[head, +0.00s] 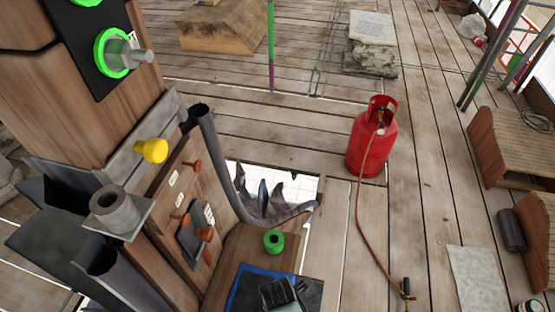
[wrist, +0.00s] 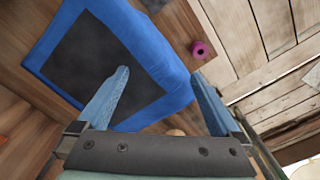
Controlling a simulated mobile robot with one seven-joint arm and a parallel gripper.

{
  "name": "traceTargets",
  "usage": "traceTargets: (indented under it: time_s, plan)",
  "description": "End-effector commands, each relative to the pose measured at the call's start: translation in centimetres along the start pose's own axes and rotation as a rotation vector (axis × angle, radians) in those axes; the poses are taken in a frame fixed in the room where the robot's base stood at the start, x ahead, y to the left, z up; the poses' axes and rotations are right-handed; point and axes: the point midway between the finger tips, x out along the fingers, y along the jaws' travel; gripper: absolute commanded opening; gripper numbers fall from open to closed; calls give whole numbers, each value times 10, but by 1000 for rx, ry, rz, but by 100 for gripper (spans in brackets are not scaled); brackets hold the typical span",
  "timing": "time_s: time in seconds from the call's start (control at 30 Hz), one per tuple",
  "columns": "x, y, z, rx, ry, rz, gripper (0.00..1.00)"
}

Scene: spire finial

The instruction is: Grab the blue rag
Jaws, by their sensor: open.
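The blue rag (wrist: 148,42) shows in the wrist view as a broad blue border around a dark square (wrist: 95,65). I cannot tell whether the dark square is part of the rag or lies on it. In the head view a blue edge of it (head: 240,284) shows on a wooden surface at the bottom. My gripper (wrist: 158,73) is open, its two blue-grey fingers apart, with nothing held between them. The fingers overlap the rag's border in the picture. Whether they touch it, I cannot tell. Part of the rag is hidden behind the left finger.
A green ring (head: 274,241) sits beside the rag in the head view. A purple round piece (wrist: 202,50) is near it in the wrist view. A wooden post with yellow knob (head: 151,150) stands left. A curved grey metal piece (head: 215,150) rises behind. A red gas bottle (head: 371,145) stands farther right.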

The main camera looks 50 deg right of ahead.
Motion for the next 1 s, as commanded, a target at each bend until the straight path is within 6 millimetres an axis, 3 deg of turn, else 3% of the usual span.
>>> traceTargets:
  time_s: [0.4, 1.0]
  plan:
    - [2, 0, 0, 0, 0, 0, 99]
    - [2, -1, 0, 0, 0, -2, 45]
